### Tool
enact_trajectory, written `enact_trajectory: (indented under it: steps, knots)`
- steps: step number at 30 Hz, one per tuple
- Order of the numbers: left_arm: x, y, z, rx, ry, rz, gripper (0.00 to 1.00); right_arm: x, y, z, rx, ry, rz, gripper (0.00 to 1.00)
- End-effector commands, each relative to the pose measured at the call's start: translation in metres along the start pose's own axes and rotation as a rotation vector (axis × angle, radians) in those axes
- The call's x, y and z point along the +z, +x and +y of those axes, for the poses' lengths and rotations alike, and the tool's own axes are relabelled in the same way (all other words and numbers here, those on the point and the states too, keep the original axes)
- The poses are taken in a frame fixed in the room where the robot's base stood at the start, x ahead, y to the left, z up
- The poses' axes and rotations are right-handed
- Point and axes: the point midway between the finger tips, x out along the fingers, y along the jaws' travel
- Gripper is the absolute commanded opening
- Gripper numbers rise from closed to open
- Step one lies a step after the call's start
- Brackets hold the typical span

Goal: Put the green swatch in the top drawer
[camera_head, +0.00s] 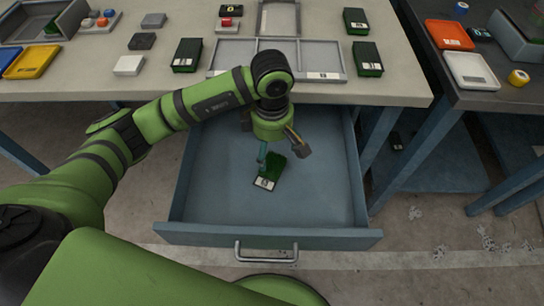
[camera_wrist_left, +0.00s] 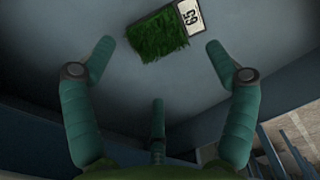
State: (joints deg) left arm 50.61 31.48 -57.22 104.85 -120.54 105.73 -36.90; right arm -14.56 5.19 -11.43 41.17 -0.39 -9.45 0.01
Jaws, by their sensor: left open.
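The green swatch (camera_head: 271,170), a small dark green turf piece with a white label strip, lies inside the pulled-out blue-grey drawer (camera_head: 320,195) just below the tabletop. In the left wrist view the swatch (camera_wrist_left: 156,36) shows its turf, and the label reads 65. My left gripper (camera_head: 281,153) reaches down into the drawer over the swatch. Its teal fingers (camera_wrist_left: 160,60) are spread, with nothing between them, and the swatch appears beyond the fingertips. One finger hides part of the swatch's edge in the head view. My right gripper is not in view.
Several other dark green swatches (camera_head: 187,55) stand on the worktop (camera_head: 100,85) around a grey divided tray (camera_head: 335,75). The drawer's front with its handle (camera_head: 266,252) juts toward me. A second table (camera_head: 490,98) with an orange tray (camera_head: 449,35) stands at right.

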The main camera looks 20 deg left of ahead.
Motion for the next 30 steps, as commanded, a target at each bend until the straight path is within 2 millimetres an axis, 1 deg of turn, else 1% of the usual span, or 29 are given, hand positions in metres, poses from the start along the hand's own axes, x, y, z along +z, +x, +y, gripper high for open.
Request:
enact_trajectory:
  steps: [1,3,6,9,13,22,25,27,30]
  knots:
    - [0.0,-0.012,0.001,0.006,0.002,0.0,0.86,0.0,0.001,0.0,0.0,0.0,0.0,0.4]
    - [0.0,-0.025,0.001,0.005,0.001,0.0,0.86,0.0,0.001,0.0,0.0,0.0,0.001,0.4]
    - [0.0,-0.041,0.001,0.004,0.001,0.0,0.86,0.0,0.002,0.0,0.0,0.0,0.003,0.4]
    - [0.0,-0.052,0.0,0.002,0.0,0.0,0.86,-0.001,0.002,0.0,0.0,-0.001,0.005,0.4]
    - [0.0,-0.058,0.0,0.001,0.0,0.0,0.86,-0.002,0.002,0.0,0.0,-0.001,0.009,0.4]
    - [0.0,-0.059,0.0,0.0,0.0,0.0,0.86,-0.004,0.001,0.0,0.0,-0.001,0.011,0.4]
    - [0.0,-0.069,0.0,0.0,0.0,0.0,0.86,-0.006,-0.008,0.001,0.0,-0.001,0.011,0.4]
    - [0.0,-0.085,0.0,0.001,0.0,0.0,0.86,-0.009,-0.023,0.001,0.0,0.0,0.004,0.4]
    - [0.0,-0.106,0.0,0.0,0.0,0.0,0.86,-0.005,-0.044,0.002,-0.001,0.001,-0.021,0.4]
